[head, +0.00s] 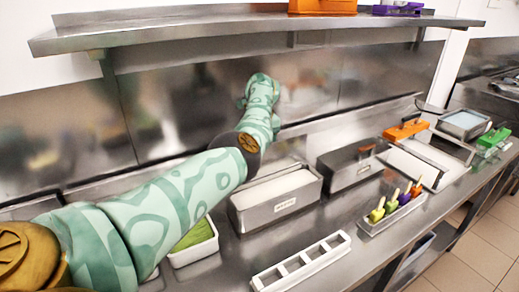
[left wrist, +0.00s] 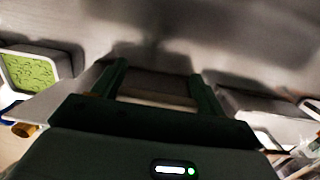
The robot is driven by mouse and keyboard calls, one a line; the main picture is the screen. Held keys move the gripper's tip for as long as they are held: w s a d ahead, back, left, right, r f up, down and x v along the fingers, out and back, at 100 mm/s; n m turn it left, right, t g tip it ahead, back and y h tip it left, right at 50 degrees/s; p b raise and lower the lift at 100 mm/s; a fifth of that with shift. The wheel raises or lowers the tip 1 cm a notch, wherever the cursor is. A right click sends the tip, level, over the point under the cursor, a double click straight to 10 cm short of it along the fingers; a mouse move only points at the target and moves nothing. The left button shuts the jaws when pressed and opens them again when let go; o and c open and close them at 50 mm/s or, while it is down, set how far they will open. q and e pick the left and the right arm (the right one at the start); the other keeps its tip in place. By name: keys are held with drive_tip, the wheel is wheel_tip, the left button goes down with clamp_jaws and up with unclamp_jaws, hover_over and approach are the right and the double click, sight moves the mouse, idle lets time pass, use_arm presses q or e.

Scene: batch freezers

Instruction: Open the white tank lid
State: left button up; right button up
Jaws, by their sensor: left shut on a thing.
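The white tank (head: 277,200) is a steel box with a label on its front, and its white inside shows from above. My left arm reaches over the counter just left of it. In the head view the arm hides my left gripper. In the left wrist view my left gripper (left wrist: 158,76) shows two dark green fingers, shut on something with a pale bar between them. It is probably the lid's handle, but the picture is too dark to be sure. A grey flat edge (left wrist: 65,98) shows beside the fingers, perhaps the lid. My right gripper is not in view.
A green-filled tub (head: 196,242) stands left of the tank and a dark-lidded tank (head: 350,166) right of it. A white rack (head: 301,262) and a tray of popsicles (head: 391,212) lie in front. A steel shelf (head: 245,30) hangs above.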

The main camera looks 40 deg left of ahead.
use_arm(q)
drive_tip(key=shift+s+f, duration=0.1)
drive_tip(key=shift+f, duration=0.2)
drive_tip(key=o, duration=1.4)
drive_tip(key=shift+a, duration=0.1)
drive_tip(key=shift+r, duration=0.1)
drive_tip(key=r, duration=0.2)
drive_tip(key=r+p, duration=0.1)
drive_tip(key=r, duration=0.2)
drive_tip(key=d+r, duration=0.1)
drive_tip(key=r, duration=0.1)
drive_tip(key=shift+r+p, duration=0.15)
drive_tip(key=shift+p, duration=0.15)
drive_tip(key=shift+a, duration=0.1)
